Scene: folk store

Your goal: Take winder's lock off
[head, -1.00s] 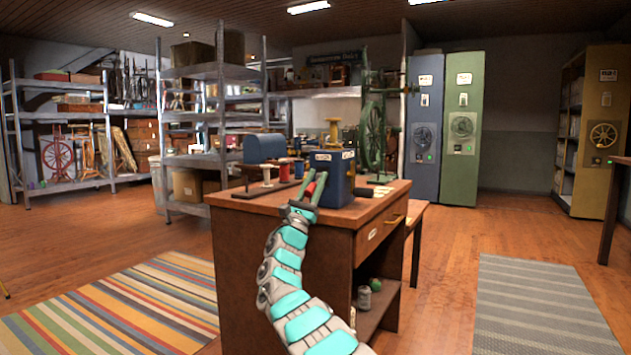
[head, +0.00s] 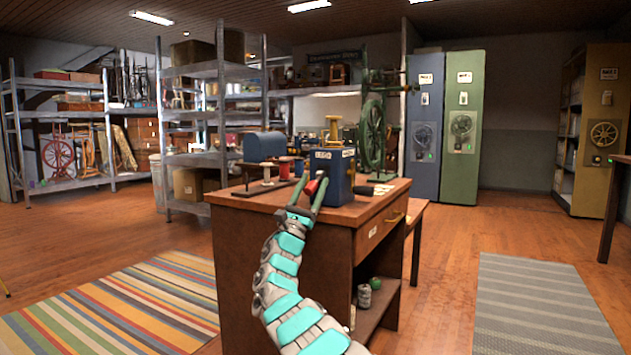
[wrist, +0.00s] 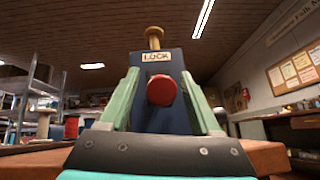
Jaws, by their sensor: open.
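A blue box, the winder (head: 333,178), stands on the desk, with a yellow spool on top. In the wrist view the winder (wrist: 158,62) faces me and bears a plate reading "LOCK" (wrist: 156,57). A round red knob (wrist: 161,90) sits on its front just below the plate. My gripper (head: 312,187) is at the winder's front left. Its two green fingers (wrist: 158,98) are spread to either side of the red knob, apart from it. The knob's stem is hidden behind its face.
The wooden desk (head: 285,207) carries a dark blue rounded box (head: 265,146) at left, small spools and a green wheel (head: 372,138) behind. Striped rugs (head: 130,305) lie on the floor on both sides.

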